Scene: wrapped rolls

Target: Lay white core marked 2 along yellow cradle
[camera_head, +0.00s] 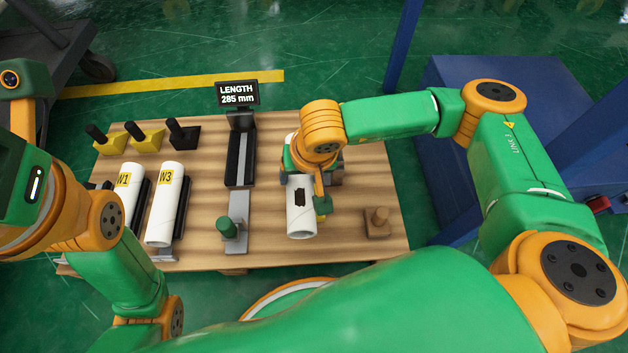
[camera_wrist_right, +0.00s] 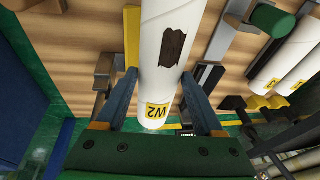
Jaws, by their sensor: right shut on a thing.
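The white core marked W2 (camera_wrist_right: 160,70) lies between the two blue fingers of my right gripper (camera_wrist_right: 160,92), which is shut on it. The core has a dark brown patch, and its yellow label faces the wrist camera. In the head view the core (camera_head: 299,222) is in the right half of the wooden table; my wrist hides its far end. A yellow strip (camera_wrist_right: 132,40) shows beside the core in the wrist view. I cannot tell whether it is the yellow cradle, or whether the core touches it. My left arm shows at the left, but its fingertips do not.
White cores W1 (camera_head: 129,190) and W3 (camera_head: 165,210) lie at left by dark supports. Yellow wedges (camera_head: 147,141) with black posts stand behind them. A grey gauge (camera_head: 238,160) with a "LENGTH 285 mm" sign (camera_head: 237,93) stands mid-table. A wooden-pegged block (camera_head: 377,226) is at right.

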